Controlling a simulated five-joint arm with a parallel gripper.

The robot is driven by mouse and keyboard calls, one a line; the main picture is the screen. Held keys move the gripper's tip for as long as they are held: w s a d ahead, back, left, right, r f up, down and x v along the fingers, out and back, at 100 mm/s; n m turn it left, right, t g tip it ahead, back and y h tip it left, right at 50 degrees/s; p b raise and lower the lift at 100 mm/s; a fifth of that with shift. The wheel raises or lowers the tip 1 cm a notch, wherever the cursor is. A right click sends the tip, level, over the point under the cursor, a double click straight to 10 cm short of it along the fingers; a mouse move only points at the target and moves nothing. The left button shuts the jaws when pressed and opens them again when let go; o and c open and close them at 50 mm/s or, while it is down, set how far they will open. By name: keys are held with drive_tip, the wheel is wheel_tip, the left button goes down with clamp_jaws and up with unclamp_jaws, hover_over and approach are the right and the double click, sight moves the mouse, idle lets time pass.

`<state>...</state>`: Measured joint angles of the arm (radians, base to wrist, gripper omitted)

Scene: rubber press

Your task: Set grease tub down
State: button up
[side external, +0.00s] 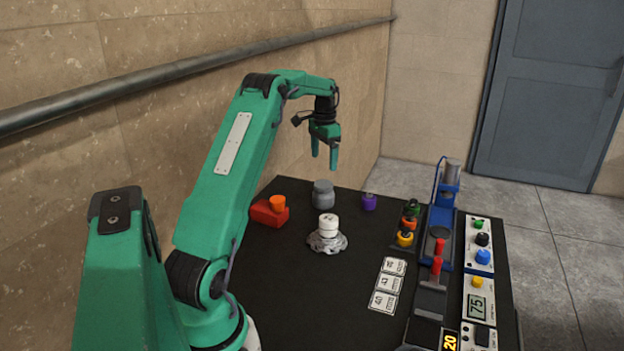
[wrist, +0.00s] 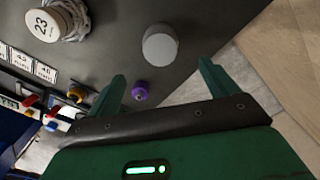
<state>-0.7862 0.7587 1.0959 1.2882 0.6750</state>
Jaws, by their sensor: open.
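A grey, round, lidded tub (side external: 323,194), which looks like the grease tub, stands upright on the black table near its back edge. In the wrist view the grey tub (wrist: 160,46) lies just beyond the gap between my fingertips. My gripper (side external: 324,160) is open and empty, pointing down well above the back of the table. Both of its fingers show in the wrist view (wrist: 162,72), apart, with nothing between them. The fingers do not touch the tub.
A white pot (side external: 328,224), marked 23 on top, sits on a crumpled grey cloth (side external: 327,243). A red block (side external: 268,213) with an orange cup (side external: 278,203) stands left, a small purple item (side external: 368,201) right of the tub. A blue press (side external: 440,220) stands at the right.

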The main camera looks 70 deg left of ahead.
drive_tip(key=s+d+r+t, duration=0.1)
drive_tip(key=d+r, duration=0.3)
drive_tip(key=d, duration=0.4)
drive_tip(key=d+r+t+y, duration=0.1)
drive_tip(key=d+r, duration=0.4)
drive_tip(key=d, duration=0.2)
drive_tip(key=s+d+r, duration=0.1)
drive_tip(key=d+r, duration=0.3)
drive_tip(key=d, duration=0.4)
drive_tip(key=s+d+f+t, duration=0.1)
drive_tip(key=s+d, duration=0.7)
drive_tip(key=d, duration=0.1)
drive_tip(key=s+d+f+m+t+h, duration=0.1)
drive_tip(key=s+d+f+t, duration=0.1)
drive_tip(key=s+d, duration=0.7)
drive_tip(key=shift+d+t, duration=0.3)
drive_tip(key=shift+d, duration=0.05)
drive_tip(key=shift+s, duration=0.1)
